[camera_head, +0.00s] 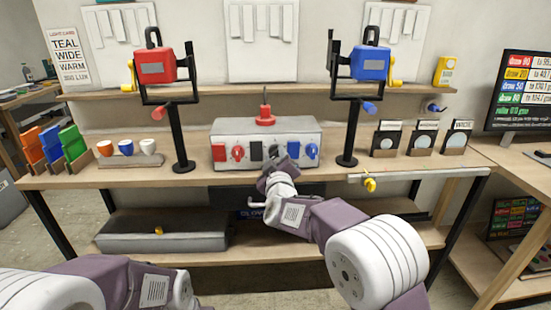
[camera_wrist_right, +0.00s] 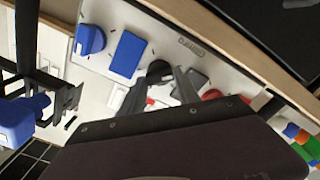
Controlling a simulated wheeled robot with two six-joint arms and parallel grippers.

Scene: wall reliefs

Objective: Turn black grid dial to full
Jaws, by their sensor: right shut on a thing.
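The black grid dial (camera_head: 273,150) is a small round knob on the front of the grey control box (camera_head: 230,131), right of a black plate. It also shows in the right wrist view (camera_wrist_right: 159,69). My right gripper (camera_head: 277,165) reaches up to the box front and is shut on the black dial. In the right wrist view its two dark fingers (camera_wrist_right: 160,82) stand on either side of the knob and partly cover it. The dial's pointer and exact setting cannot be made out. My left arm shows low at the left; its gripper is out of frame.
A blue plate (camera_wrist_right: 127,53) and a blue dial (camera_head: 308,150) sit right of the black dial in the head view. A red dial (camera_head: 238,153) is to its left. A red push button (camera_head: 265,116) tops the box. Red and blue crank units (camera_head: 155,65) flank it on stands.

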